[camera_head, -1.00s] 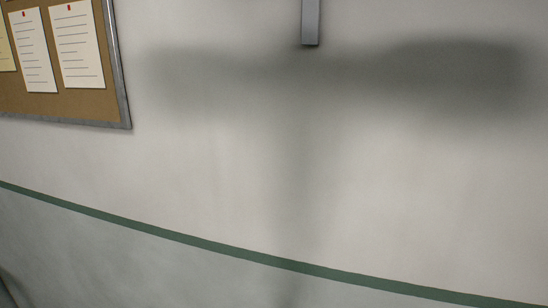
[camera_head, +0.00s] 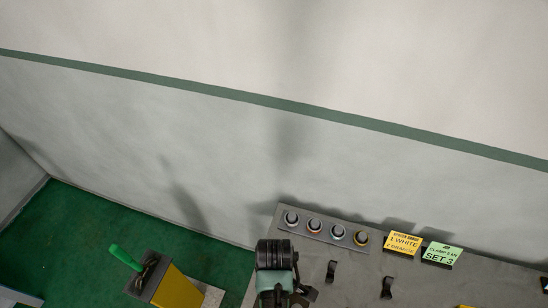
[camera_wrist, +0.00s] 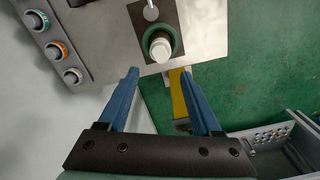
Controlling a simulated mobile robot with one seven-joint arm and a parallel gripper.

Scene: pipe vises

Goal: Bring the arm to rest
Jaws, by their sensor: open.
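In the wrist view my gripper (camera_wrist: 159,73) is open, with two blue fingers apart and nothing held between them. Beyond the fingertips is the edge of a grey bench (camera_wrist: 205,35). A pale round-ended cylinder (camera_wrist: 160,48) stands there inside a green ring on a dark plate. In the head view a black ribbed part with a grey-green body (camera_head: 275,255) rises at the bottom centre; I cannot tell whether it is my arm or a fixture. My gripper's fingers cannot be made out in the head view.
The grey bench top (camera_head: 345,270) carries a knob panel (camera_head: 325,230), a yellow card (camera_head: 402,243), a green "SET 3" card (camera_head: 442,254) and dark hooks (camera_head: 387,287). A grey crate (camera_wrist: 295,125) shows in the wrist view.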

